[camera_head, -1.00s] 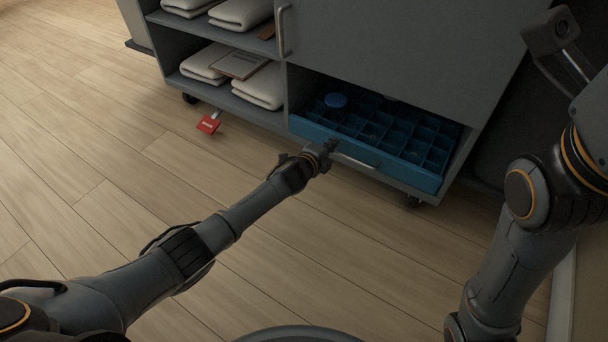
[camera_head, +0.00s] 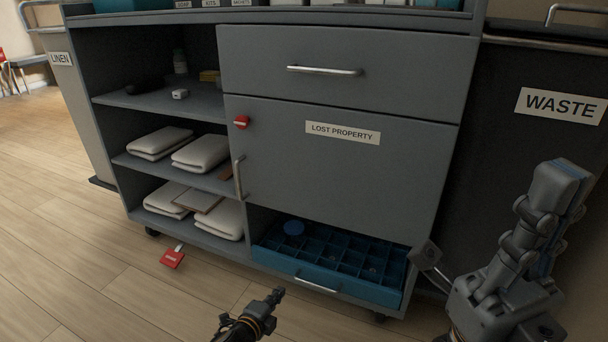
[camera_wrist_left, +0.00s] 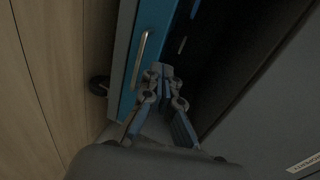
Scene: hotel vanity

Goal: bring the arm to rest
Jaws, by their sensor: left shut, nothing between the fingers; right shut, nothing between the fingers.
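My left gripper (camera_head: 277,294) is shut and empty, low in the head view, in front of and apart from the blue drawer (camera_head: 268,262). In the left wrist view the closed fingers of this gripper (camera_wrist_left: 164,72) show beside the blue drawer front (camera_wrist_left: 155,30) and its metal handle (camera_wrist_left: 140,60). My right gripper (camera_head: 562,180) is shut and empty, pointing up at the right, in front of the dark waste side of the cart.
The grey cart (camera_head: 340,190) has a door labelled lost property and shelves with folded white towels (camera_head: 203,152). A red tag (camera_head: 172,258) lies on the floor. Floor at left is clear.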

